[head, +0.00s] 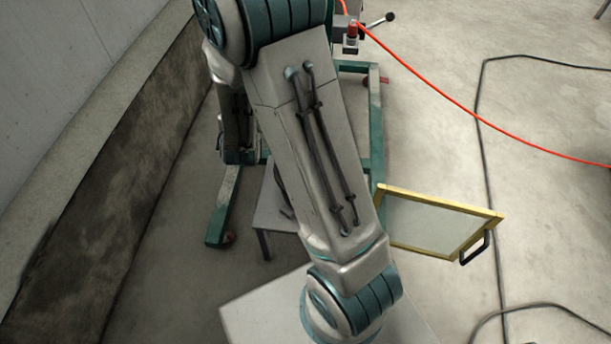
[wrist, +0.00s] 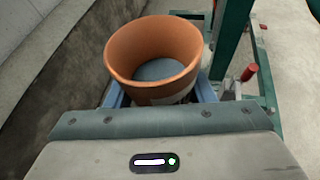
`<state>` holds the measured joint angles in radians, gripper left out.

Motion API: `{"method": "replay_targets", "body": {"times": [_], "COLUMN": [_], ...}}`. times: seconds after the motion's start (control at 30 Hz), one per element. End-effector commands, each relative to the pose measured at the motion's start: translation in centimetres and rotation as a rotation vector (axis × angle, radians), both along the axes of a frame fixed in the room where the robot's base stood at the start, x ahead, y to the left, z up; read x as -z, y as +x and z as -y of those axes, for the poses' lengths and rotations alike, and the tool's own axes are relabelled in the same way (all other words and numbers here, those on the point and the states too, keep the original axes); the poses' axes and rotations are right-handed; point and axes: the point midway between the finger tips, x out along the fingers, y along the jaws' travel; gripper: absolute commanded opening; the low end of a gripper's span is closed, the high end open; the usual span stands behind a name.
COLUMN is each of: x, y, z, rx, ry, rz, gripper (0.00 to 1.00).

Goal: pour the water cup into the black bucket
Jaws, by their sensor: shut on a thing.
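An orange-brown cup (wrist: 152,50) is in the middle of the wrist view, wide at the rim and narrower below. Its opening faces up toward the camera, and a flat blue-grey surface, water or its bottom, shows inside. My gripper (wrist: 158,96) is shut on the cup, with a blue finger on each side of its lower part. In the head view the gripper and cup are out of sight beyond my arm. I cannot make out the black bucket; a dark curved edge shows beside my arm on a small grey table (head: 270,212), mostly hidden.
A green metal frame (head: 222,207) stands around the small table. A yellow-framed panel (head: 435,222) with a black handle is at the right. A pale tabletop (head: 262,312) is at the bottom. A red hose (head: 450,98) and black cables (head: 484,110) run right. A wall (head: 90,75) bounds the left.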

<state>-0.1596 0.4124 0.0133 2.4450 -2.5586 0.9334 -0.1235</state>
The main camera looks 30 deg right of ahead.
Motion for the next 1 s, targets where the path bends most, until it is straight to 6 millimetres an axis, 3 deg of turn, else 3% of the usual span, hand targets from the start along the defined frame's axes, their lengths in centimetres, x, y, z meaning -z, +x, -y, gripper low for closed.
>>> {"method": "replay_targets", "body": {"times": [0.03,0.27,0.47,0.77,1.0], "x": [1.6,5.5,10.6,16.7,19.8], "y": [0.0,-0.5,-2.2,-7.7,-14.1], "z": [0.0,1.1,3.6,9.4,14.2], "rx": [0.005,0.065,0.202,0.513,0.783], "ry": [0.001,0.011,0.025,0.025,0.008], "rz": [0.001,-0.005,-0.017,-0.023,-0.011], "gripper": [0.24,0.24,0.24,0.24,0.24]}}
